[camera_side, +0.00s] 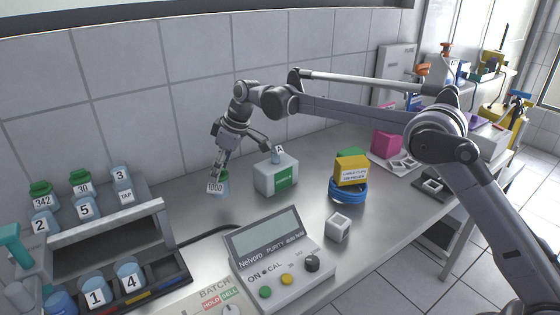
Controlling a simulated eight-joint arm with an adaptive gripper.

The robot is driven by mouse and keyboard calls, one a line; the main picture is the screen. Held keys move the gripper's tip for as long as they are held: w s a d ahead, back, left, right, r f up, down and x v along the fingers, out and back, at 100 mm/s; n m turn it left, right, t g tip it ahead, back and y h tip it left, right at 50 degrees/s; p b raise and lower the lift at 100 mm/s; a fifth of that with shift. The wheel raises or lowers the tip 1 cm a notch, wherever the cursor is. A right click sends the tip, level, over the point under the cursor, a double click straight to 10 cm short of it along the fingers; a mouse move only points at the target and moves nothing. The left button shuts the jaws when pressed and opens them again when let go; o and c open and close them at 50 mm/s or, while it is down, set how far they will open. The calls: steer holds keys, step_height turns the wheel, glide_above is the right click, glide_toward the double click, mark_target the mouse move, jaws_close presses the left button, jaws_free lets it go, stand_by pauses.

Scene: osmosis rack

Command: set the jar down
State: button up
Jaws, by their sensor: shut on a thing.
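The jar (217,187) is a small bluish jar with a green lid and a white label reading 1000. It is at the end of my arm, left of the middle of the view. My gripper (222,170) points down and is shut on it near the lid. The jar is upright or nearly so. It is low over the metal bench (330,195), between the wall and the meter. I cannot tell whether its base touches the bench.
The rack (110,245) with several labelled jars is at left. The meter (275,265) is in front. A yellow box (351,170) and small white cube (338,227) are further right.

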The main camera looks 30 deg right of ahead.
mark_target(219, 187)
steer(key=shift+w+a+f, duration=0.1)
steer(key=shift+a+f, duration=0.15)
steer(key=shift+f, duration=1.95)
steer(key=shift+f, duration=0.1)
steer(key=o, duration=1.4)
steer(key=shift+o, duration=0.2)
